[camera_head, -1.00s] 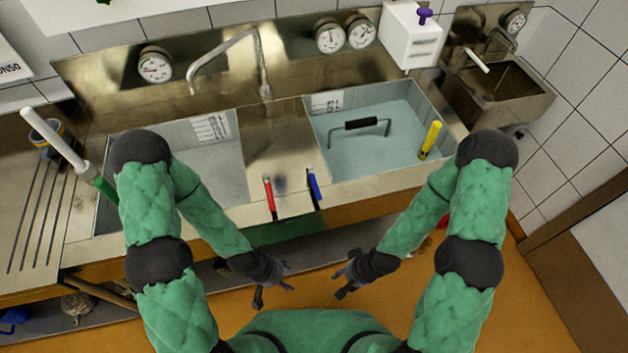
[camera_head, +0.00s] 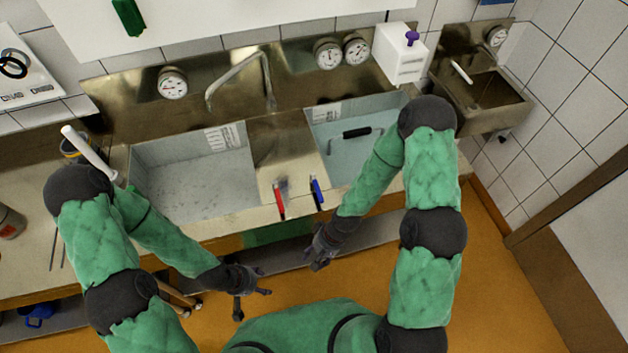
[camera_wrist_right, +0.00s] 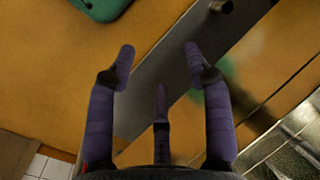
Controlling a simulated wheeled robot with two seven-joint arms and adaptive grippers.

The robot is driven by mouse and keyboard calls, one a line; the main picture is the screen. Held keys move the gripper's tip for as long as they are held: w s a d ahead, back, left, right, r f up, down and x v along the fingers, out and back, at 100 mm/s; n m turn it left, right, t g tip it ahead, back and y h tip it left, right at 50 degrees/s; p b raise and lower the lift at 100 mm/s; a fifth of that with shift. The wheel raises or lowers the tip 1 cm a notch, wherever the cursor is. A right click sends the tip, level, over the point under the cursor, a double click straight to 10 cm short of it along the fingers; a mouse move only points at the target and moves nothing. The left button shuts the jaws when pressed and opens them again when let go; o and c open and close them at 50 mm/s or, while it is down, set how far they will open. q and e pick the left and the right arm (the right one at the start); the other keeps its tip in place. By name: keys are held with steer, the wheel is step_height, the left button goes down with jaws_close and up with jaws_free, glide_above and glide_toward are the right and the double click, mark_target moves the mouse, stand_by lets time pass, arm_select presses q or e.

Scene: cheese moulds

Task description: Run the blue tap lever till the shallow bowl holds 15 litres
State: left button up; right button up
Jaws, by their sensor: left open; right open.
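The blue tap lever (camera_head: 317,192) stands at the front of the steel strip between two sink bowls, right of a red lever (camera_head: 280,200). The left bowl (camera_head: 190,150) looks pale and nearly bare inside. The right bowl (camera_head: 345,155) holds bluish water and a black-handled tool (camera_head: 356,133). I cannot tell which bowl is the shallow one; their labels are unreadable. The swan-neck spout (camera_head: 238,75) points toward the left bowl; no stream shows. My left gripper (camera_head: 258,281) is open and empty, low before the counter. My right gripper (camera_head: 318,258) is open and empty below the blue lever, touching neither lever.
Dial gauges (camera_head: 172,83) sit on the steel back panel, two of them (camera_head: 342,53) at right. A white box (camera_head: 400,55) with a purple knob and a small steel sink (camera_head: 480,95) are at back right. A white-handled tool (camera_head: 88,148) leans at left.

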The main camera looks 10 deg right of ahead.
mark_target(319, 191)
steer(key=w+d+r+n+h, duration=0.25)
steer(key=w+r+h, duration=0.35)
steer(key=w+r, duration=1.3)
steer(key=shift+t, duration=0.3)
steer(key=d+f, duration=0.1)
steer(key=f, duration=0.5)
steer(key=s+d+f, duration=0.1)
steer(key=f, duration=0.2)
steer(key=shift+d, duration=0.35)
jaws_close()
